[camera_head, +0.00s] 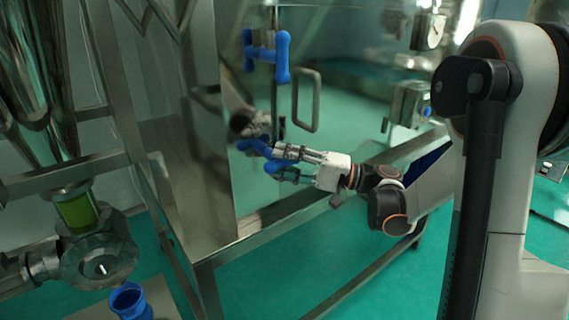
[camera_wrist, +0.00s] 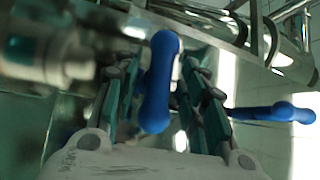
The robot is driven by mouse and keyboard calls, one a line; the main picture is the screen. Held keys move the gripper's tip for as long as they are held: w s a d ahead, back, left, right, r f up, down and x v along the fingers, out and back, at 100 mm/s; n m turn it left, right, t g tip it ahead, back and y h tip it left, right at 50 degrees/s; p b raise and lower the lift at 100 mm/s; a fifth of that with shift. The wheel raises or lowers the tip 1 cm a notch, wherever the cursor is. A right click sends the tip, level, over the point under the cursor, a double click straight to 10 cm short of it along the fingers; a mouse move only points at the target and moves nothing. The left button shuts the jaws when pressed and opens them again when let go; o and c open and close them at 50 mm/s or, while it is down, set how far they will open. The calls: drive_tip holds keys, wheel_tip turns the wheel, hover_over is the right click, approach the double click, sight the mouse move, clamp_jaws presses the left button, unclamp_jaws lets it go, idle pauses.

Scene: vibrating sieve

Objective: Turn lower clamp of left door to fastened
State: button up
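The lower clamp (camera_head: 252,147) of the left door is blue and partly hidden by my gripper (camera_head: 284,162) in the head view. In the wrist view my gripper (camera_wrist: 160,66) has its two fingers apart, with a blue clamp handle (camera_wrist: 157,85) between them. A gap shows beside the left finger; I cannot tell whether the right finger touches the handle. A second blue handle (camera_wrist: 272,112) lies outside the right finger. The upper clamp (camera_head: 266,57) is blue and H-shaped, well above my gripper. The left door (camera_head: 310,80) is a shiny panel.
A metal door handle (camera_head: 307,100) stands above and right of my gripper. The steel frame (camera_head: 272,215) runs below it. A gauge (camera_head: 432,32) and a metal latch (camera_head: 410,103) are further right. A blue cup-like part (camera_head: 130,301) is at lower left. Green floor lies below.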

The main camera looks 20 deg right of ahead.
drive_tip(key=shift+s, duration=0.1)
drive_tip(key=v, duration=1.2)
